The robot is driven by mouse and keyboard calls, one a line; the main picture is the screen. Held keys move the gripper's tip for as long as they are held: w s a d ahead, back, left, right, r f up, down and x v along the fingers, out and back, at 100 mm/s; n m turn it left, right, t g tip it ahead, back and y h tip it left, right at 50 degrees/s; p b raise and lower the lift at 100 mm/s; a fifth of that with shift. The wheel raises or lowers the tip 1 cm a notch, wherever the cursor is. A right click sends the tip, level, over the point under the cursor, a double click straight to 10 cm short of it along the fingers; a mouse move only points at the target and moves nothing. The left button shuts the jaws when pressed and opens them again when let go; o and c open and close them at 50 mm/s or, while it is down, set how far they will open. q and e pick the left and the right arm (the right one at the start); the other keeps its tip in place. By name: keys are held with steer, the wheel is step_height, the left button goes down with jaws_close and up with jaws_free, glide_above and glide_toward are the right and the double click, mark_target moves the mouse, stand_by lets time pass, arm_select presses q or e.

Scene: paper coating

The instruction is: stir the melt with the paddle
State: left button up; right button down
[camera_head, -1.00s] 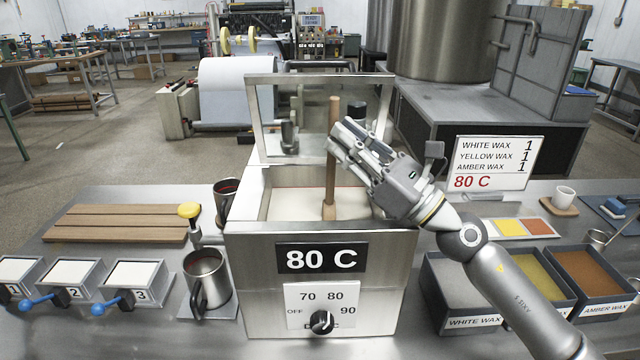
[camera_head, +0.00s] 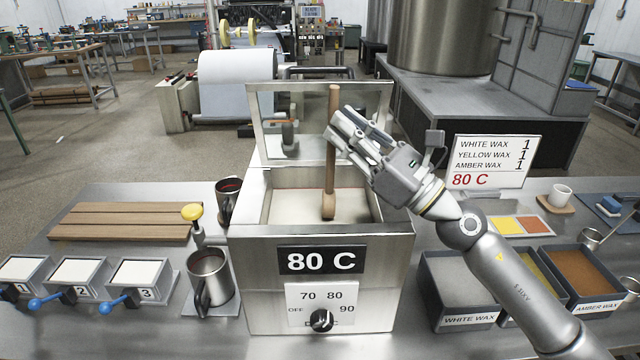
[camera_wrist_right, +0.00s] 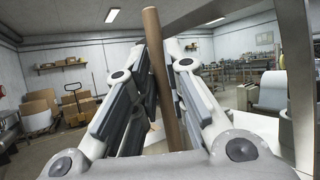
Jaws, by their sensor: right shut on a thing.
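The wooden paddle (camera_head: 330,185) stands nearly upright over the melt tank, with its lower end at the pale melt (camera_head: 290,206). I cannot tell how deep the end sits. My right gripper (camera_head: 336,135) is shut on the paddle's handle above the tank, coming in from the right. In the right wrist view the handle (camera_wrist_right: 160,75) passes between the two fingers. The steel melt tank (camera_head: 262,270) is open, with an 80 C sign on its front. The left gripper is not in view.
Metal jugs (camera_head: 207,275) stand left of the tank. Wax bins (camera_head: 455,290) and a recipe sign (camera_head: 498,160) are at the right. Small boxes (camera_head: 140,275) and a wooden board (camera_head: 125,222) are at the left.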

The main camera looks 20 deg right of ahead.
step_height(320, 180, up, 9)
steer(key=p, duration=0.8)
stand_by(0.4)
steer(key=shift+r, duration=0.1)
stand_by(0.7)
step_height(320, 180, up, 6)
steer(key=p, duration=0.6)
stand_by(0.4)
